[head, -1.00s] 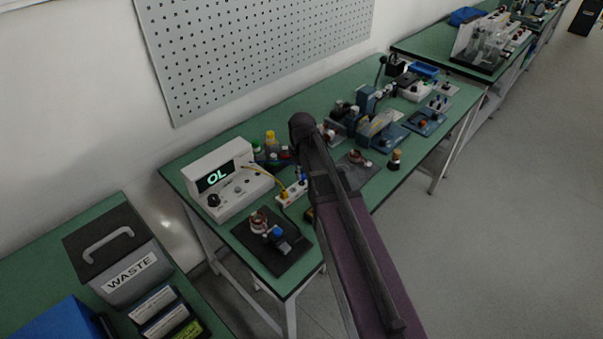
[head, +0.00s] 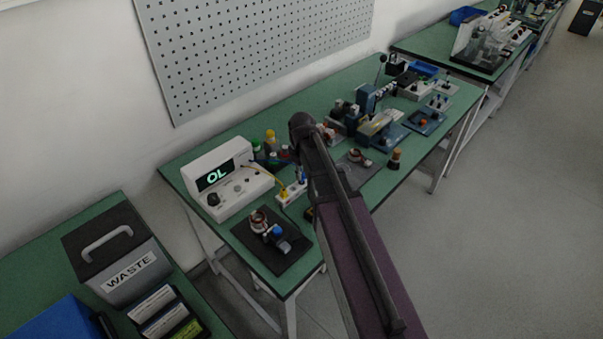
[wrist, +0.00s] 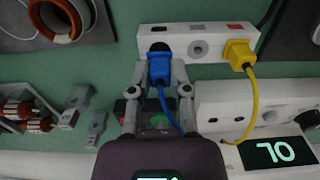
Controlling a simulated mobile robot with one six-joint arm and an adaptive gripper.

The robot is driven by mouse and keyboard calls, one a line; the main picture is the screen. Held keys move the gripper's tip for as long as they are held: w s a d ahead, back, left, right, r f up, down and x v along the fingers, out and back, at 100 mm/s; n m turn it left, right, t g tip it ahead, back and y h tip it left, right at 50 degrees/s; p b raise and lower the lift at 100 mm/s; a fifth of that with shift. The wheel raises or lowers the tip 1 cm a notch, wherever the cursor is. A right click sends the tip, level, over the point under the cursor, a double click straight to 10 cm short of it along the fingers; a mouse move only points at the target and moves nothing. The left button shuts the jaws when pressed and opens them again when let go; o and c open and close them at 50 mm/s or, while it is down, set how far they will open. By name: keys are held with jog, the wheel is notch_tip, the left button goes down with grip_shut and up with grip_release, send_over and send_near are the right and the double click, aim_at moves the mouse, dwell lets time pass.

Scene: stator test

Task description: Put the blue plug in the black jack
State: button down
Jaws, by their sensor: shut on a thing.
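In the wrist view my gripper (wrist: 160,80) is shut on the blue plug (wrist: 160,69), with one finger on each side of it. The plug's front is at the black jack (wrist: 158,46) on the white jack strip (wrist: 205,30), and they overlap in this view. I cannot tell how deep the plug sits in the jack. A blue cable runs from the plug back toward my gripper's body. In the head view the jack strip (head: 291,194) shows beside my arm, which hides most of my gripper.
A yellow plug (wrist: 239,55) sits in the same strip, its cable running to the white meter (head: 230,182) reading OL. A grey jack (wrist: 198,48) lies between the plugs. A black mat (head: 285,258) with a copper coil (wrist: 62,18) is nearby. Rotor parts (wrist: 25,115) lie left.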

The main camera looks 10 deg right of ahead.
jog(key=shift+f+b, duration=0.75)
jog(key=shift+f, duration=0.05)
dwell(0.9)
jog(key=c, duration=0.5)
grip_release()
jog(key=shift+r, duration=0.2)
notch_tip(320, 180, up, 6)
jog(key=p, duration=0.6)
jog(key=shift+r+p, duration=0.2)
jog(key=shift+p, duration=0.2)
jog(key=s+a, duration=0.9)
jog(key=s, duration=0.1)
jog(key=w+a, duration=0.1)
jog(key=w, duration=0.3)
jog(key=w+a+f+b, duration=0.1)
jog(key=w+a, duration=0.1)
jog(key=w, duration=0.3)
jog(key=w+a+f+b, duration=0.1)
jog(key=w, duration=0.4)
jog(key=shift+w+a, duration=0.15)
jog(key=shift+w, duration=0.05)
jog(key=shift+w+a+f, duration=0.15)
jog(key=shift+w+a, duration=0.1)
jog(key=shift+w, duration=0.45)
